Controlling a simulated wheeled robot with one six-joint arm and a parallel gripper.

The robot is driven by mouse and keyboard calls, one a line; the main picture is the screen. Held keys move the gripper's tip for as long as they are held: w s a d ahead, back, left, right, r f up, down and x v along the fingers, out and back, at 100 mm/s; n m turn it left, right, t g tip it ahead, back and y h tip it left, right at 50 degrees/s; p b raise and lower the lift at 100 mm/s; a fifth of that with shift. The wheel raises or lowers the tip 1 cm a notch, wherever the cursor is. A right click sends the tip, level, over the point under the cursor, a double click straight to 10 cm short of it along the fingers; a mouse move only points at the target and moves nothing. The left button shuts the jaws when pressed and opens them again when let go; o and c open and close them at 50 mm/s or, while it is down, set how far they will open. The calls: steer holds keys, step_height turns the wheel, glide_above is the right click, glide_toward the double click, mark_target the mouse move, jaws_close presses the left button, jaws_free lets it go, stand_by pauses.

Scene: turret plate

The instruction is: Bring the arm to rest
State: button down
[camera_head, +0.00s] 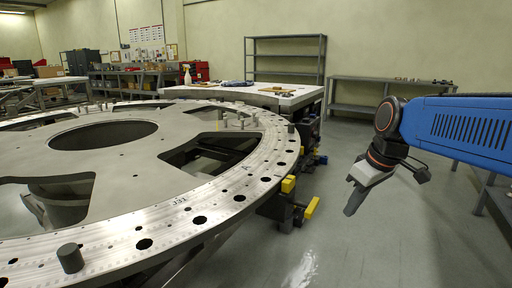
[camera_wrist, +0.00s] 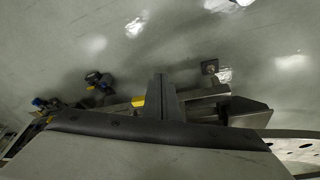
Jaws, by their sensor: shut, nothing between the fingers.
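My gripper (camera_head: 354,201) hangs at the end of my blue arm on the right side of the head view. Its fingers are together and point down and slightly left, with nothing between them. It is in the air over the floor, clear of the turret plate (camera_head: 100,189) to its left. In the wrist view my gripper's dark fingers (camera_wrist: 160,90) stand up from the lower middle, close together. The plate's holed rim (camera_wrist: 296,146) shows at the right edge of the wrist view.
Yellow-tipped supports (camera_head: 312,208) stick out beside the plate toward the aisle. A workbench (camera_head: 285,96) with tools stands behind the plate. An empty shelf rack (camera_head: 285,60) and a long table (camera_head: 390,83) are along the back wall. Grey floor (camera_head: 400,240) is free below my gripper.

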steer(key=s+d+f+m+h, duration=0.1)
steer(key=s+d+f+m, duration=0.1)
steer(key=s+f, duration=0.3)
steer(key=s+d+f+m+t, duration=0.1)
steer(key=s+f+m, duration=0.3)
steer(key=s, duration=0.8)
step_height(320, 180, down, 2)
steer(key=shift+d+f+m+t+h, duration=0.3)
steer(key=shift+d+h, duration=0.1)
steer(key=shift+d, duration=0.1)
